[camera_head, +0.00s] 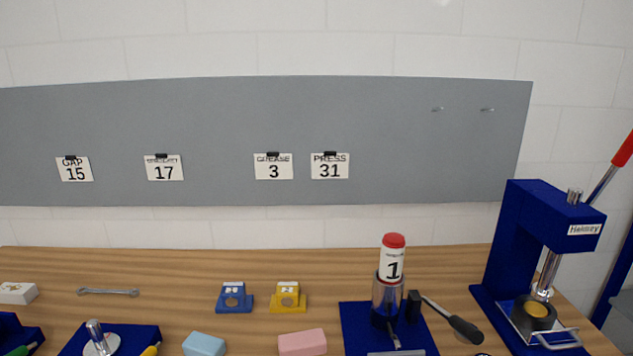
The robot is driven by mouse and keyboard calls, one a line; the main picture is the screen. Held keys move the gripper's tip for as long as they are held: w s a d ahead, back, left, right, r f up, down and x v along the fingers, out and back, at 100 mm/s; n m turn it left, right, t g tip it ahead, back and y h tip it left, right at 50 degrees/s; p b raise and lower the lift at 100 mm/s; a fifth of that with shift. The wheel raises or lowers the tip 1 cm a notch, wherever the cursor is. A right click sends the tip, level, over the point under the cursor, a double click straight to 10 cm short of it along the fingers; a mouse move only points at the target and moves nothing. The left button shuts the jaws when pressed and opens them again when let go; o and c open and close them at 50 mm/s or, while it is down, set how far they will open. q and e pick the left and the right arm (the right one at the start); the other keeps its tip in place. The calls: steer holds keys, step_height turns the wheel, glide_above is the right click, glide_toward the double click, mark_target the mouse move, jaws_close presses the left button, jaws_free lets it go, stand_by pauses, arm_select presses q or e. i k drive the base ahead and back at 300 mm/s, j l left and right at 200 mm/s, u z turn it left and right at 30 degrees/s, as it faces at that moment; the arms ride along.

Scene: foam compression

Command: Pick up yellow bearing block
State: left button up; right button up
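The yellow bearing block (288,297) stands upright on the wooden table, near the middle of the head view. It has a flat base, a round bore in its front and a white label on top. A similar blue bearing block (235,298) stands just to its left, with a small gap between them. Neither of my grippers shows in the head view, and nothing touches the yellow block.
A pink block (302,342) and a light blue block (204,344) lie in front. A grease device on a blue base (356,328) stands to the right, with a blue press (520,240) farther right. A wrench (107,292) lies left. Bare table (330,262) surrounds the bearing blocks.

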mark_target(287, 299)
steer(key=j, duration=0.5)
steer(key=i+j+u, duration=0.1)
steer(key=j, duration=0.4)
steer(key=i+j, duration=0.1)
steer(key=j, duration=0.4)
steer(key=u, duration=0.05)
